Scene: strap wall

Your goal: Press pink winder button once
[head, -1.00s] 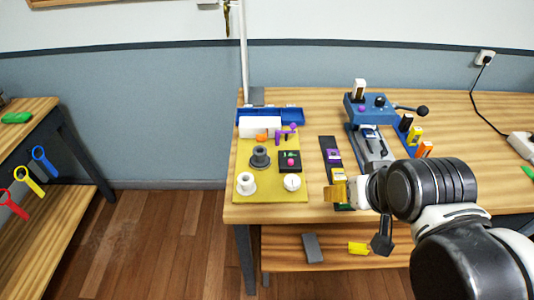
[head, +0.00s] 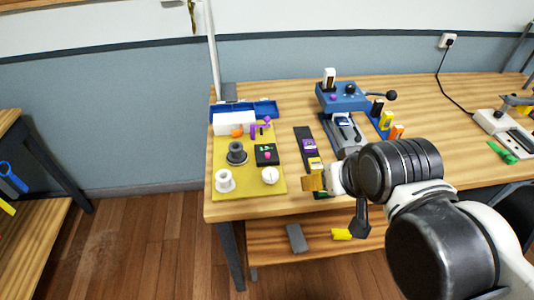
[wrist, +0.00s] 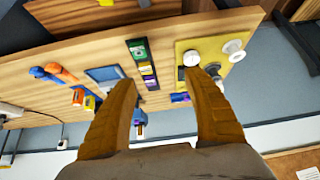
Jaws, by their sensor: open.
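The pink button (head: 267,155) sits on a small black box (head: 263,148) with a green display, on the yellow mat (head: 216,143) at the table's left. A dark spool (head: 236,153), a white spool (head: 224,180) and a round white dial (head: 270,175) stand around it. My gripper (head: 313,183) is open and empty, to the right of the mat near the table's front edge, apart from the box. In the wrist view my two tan fingers (wrist: 161,80) are spread. The pink button cannot be made out there; the right finger covers part of the mat.
A dark strip (head: 299,135) with purple and yellow pieces lies between the mat and a blue lever machine (head: 342,98). A blue tray (head: 262,109) and white box (head: 235,123) stand behind the mat. A thin pole (head: 211,50) rises at the back left corner.

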